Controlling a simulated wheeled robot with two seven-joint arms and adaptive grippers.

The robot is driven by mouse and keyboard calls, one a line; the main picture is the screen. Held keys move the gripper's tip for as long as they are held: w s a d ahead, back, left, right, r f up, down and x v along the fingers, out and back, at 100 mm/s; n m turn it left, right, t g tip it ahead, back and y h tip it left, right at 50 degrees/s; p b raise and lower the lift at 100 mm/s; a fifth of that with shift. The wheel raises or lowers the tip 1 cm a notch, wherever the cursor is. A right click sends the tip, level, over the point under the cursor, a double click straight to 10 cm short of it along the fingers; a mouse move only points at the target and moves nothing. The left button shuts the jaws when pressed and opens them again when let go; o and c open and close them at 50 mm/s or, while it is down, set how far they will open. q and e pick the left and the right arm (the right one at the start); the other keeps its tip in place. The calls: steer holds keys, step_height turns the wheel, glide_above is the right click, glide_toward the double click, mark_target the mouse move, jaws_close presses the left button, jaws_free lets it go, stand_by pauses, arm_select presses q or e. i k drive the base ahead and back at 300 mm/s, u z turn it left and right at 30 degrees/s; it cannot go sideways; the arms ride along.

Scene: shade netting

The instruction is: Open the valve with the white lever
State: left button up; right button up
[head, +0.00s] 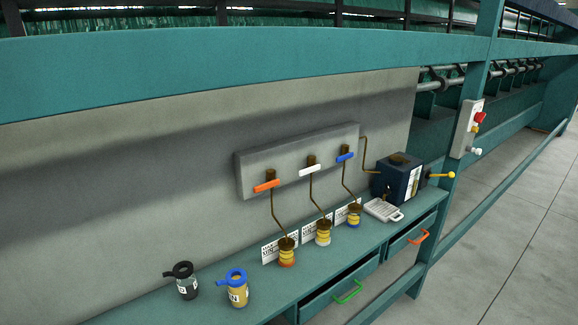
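The white lever (310,170) sits on the middle of three brass valves on a grey panel (247,183) against the wall. It lies roughly crosswise to its pipe (312,196). An orange lever (266,186) is to its left and a blue lever (345,156) to its right. Below the white lever's pipe stands a yellow-ringed fitting with a white band (323,236). Neither of my grippers shows in the head view, and nothing touches the white lever.
A teal shelf (210,311) runs under the valves. On it stand a black-lidded jar (187,288), a blue-lidded jar (237,293), a grey tray-like item (382,209) and a dark blue box (393,182). Drawers have green (349,293) and orange (420,236) handles. A teal beam (220,72) crosses above.

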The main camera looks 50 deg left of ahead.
mark_target(309, 170)
steer(key=u, duration=0.8)
steer(key=i, duration=0.85)
steer(key=u, duration=0.8)
